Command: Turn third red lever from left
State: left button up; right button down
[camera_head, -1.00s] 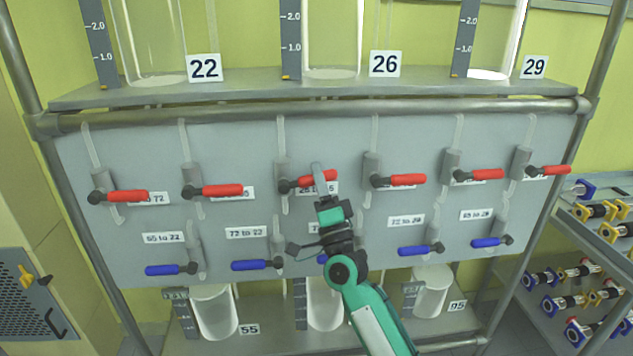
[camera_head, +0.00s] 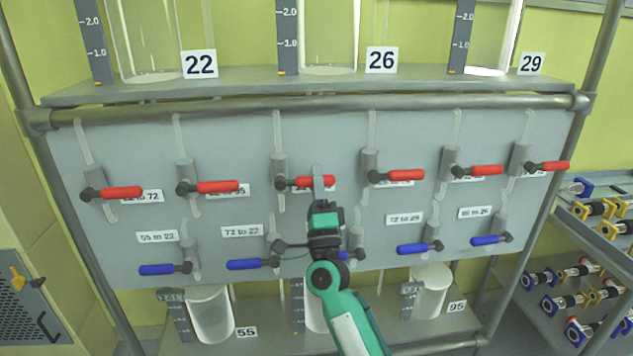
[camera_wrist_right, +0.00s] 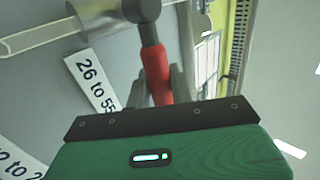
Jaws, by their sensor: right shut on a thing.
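The third red lever from the left (camera_head: 297,182) sits on its valve in the upper row of the grey panel, pointing right and about level. My right gripper (camera_head: 317,180) is at this lever, with its fingers around the red handle. In the right wrist view, the red lever (camera_wrist_right: 155,72) runs between the two fingers (camera_wrist_right: 160,88), next to a label reading "26 to 55" (camera_wrist_right: 92,82). The gripper covers part of the lever and its label in the head view. My left gripper is not in view.
Other red levers stand on both sides, such as the second (camera_head: 217,187) and fourth (camera_head: 405,175). Blue levers (camera_head: 247,264) line the row below; my right arm partly hides one. Glass vessels stand on the shelf above (camera_head: 330,80). A rack with valves (camera_head: 600,235) is at the right.

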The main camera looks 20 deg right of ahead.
jog(key=c, duration=1.3)
grip_release()
jog(key=shift+s+f, duration=0.3)
jog(key=shift+f, duration=0.2)
pick_arm(q)
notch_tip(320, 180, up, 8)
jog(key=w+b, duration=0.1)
jog(key=b, duration=0.2)
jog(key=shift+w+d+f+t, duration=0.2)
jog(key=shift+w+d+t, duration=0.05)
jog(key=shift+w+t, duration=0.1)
pick_arm(e)
jog(key=v, duration=1.2)
jog(key=shift+s+a+f, duration=0.1)
jog(key=shift+s+f, duration=0.1)
jog(key=shift+s, duration=0.1)
